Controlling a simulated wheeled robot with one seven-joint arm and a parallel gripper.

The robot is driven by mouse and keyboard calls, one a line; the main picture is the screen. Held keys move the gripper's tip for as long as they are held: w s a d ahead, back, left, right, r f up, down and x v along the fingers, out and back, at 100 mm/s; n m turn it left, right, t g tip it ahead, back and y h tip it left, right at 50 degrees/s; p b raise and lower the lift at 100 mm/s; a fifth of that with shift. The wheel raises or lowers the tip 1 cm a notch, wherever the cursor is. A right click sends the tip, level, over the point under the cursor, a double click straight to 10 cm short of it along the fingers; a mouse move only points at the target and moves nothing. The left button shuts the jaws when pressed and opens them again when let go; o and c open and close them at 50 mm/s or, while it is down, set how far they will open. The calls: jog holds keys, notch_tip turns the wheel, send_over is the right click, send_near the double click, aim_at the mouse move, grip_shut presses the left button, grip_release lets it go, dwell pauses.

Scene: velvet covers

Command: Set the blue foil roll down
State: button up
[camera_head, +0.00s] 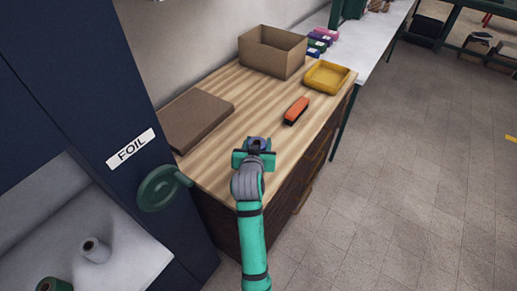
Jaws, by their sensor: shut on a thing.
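My gripper (256,147) is at the end of my green arm, over the near part of the striped wooden worktop (235,128). It is shut on the blue foil roll (263,142). Only a small bluish-purple part of the roll shows between the fingers, and the gripper hides the rest. I cannot tell whether the roll touches the worktop.
A brown flat box (197,120) lies left of my gripper. An orange-and-black brush-like thing (296,110), a yellow tray (327,76) and an open cardboard box (272,51) are farther back. A dark cabinet labelled FOIL (95,110) stands left, with a green round part (160,188) jutting out.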

jog(key=shift+w+a+f, duration=0.1)
jog(key=shift+a+f, duration=0.05)
jog(key=shift+f, duration=0.1)
jog(key=shift+d+f, duration=0.2)
jog(key=shift+f, duration=1.35)
jog(key=shift+a, duration=0.1)
jog(key=o, duration=1.1)
jog(key=shift+f, duration=0.15)
jog(key=shift+o, duration=0.2)
jog(key=shift+r, duration=0.2)
jog(key=v, duration=1.2)
